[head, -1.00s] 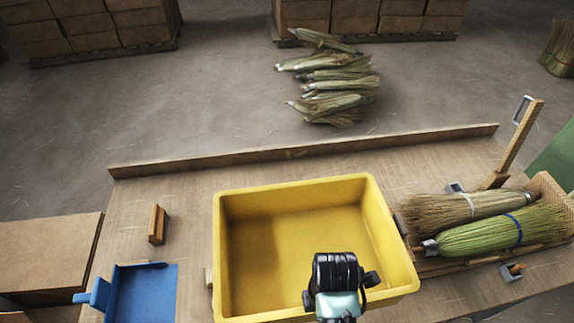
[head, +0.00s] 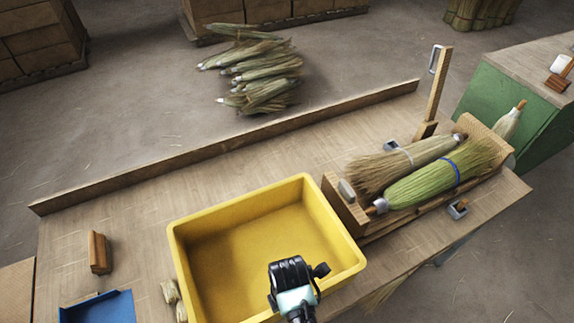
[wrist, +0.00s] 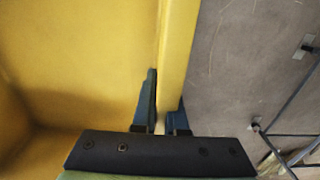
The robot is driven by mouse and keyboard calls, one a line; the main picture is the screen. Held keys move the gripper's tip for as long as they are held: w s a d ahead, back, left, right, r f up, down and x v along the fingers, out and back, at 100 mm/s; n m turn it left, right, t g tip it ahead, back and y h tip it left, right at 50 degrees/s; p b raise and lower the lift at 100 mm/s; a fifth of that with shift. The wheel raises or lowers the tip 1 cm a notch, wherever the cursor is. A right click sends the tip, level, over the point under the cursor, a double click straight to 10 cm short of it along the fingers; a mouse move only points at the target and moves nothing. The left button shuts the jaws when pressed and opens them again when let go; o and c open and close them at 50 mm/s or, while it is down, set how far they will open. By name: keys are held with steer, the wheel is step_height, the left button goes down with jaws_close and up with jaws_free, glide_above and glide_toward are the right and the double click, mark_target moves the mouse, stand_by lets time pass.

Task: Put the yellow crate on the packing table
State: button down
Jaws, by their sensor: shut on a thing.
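My gripper (wrist: 163,112) is shut on the crate's near wall, one finger inside and one outside. In the head view my gripper (head: 291,285) covers part of that wall. In the wrist view the crate's inside (wrist: 75,65) fills the left and grey floor lies to the right. No label shows which table is the packing table.
A wooden holder with two brooms (head: 425,175) stands close to the crate's right. A blue tray (head: 97,309), a wooden block (head: 99,253) and small pale bundles (head: 171,293) lie to the left. A green-sided bench (head: 510,105) stands at the right. The table has a back ledge (head: 210,150).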

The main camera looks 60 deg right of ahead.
steer(key=shift+w+d+f, duration=0.1)
steer(key=shift+f, duration=1.9)
steer(key=c, duration=1.4)
jaws_free()
steer(key=shift+f, duration=0.15)
steer(key=o, duration=0.4)
steer(key=shift+o, duration=0.2)
step_height(320, 180, up, 12)
steer(key=shift+r, duration=0.15)
